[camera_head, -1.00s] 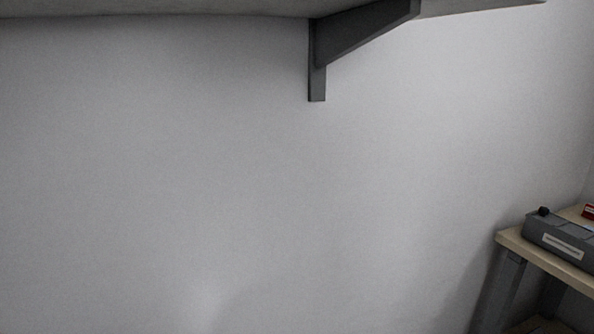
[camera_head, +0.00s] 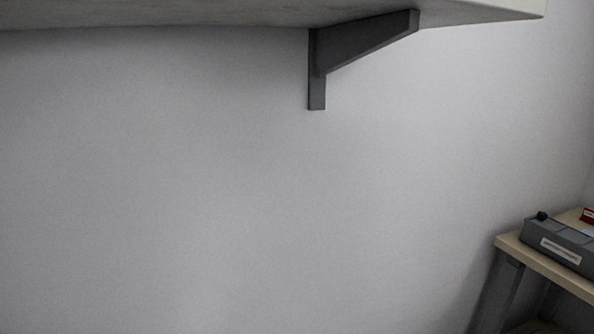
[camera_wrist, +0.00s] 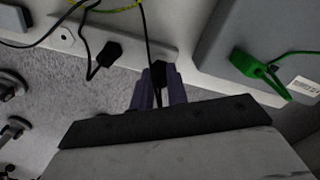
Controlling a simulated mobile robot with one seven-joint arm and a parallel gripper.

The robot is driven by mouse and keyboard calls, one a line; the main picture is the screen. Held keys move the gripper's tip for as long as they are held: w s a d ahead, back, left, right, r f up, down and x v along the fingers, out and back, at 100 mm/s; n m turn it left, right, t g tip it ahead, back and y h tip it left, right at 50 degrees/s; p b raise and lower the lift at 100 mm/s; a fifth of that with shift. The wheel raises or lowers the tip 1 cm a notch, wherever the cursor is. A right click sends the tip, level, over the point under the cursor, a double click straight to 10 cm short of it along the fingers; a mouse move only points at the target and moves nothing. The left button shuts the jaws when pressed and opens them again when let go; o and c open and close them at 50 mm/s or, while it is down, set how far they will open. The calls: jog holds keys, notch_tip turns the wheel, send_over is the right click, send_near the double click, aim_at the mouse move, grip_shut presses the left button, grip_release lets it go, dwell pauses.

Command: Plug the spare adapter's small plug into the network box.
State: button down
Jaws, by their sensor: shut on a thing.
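In the wrist view my gripper (camera_wrist: 158,84) has purple fingers shut on a small black plug (camera_wrist: 159,71). A thin black cable runs up from the plug, past the edge of a pale strip. Whether this is the spare adapter's small plug, I cannot tell for sure. A large grey box (camera_wrist: 222,50) lies to the right, apart from my gripper, with a green plug (camera_wrist: 246,64) and green cable at it. It may be the network box; no socket is clear. My gripper is out of the head view.
A pale strip (camera_wrist: 67,36) with a round hole and a black plug-like block (camera_wrist: 108,53) is left of my gripper. Dark objects lie at far left. The head view shows a shelf bracket (camera_head: 361,44) and a wooden table (camera_head: 541,258) bearing a grey device (camera_head: 562,243).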

jog(key=shift+r, duration=0.1)
jog(key=shift+r+p, duration=1.65)
jog(key=shift+p, duration=0.45)
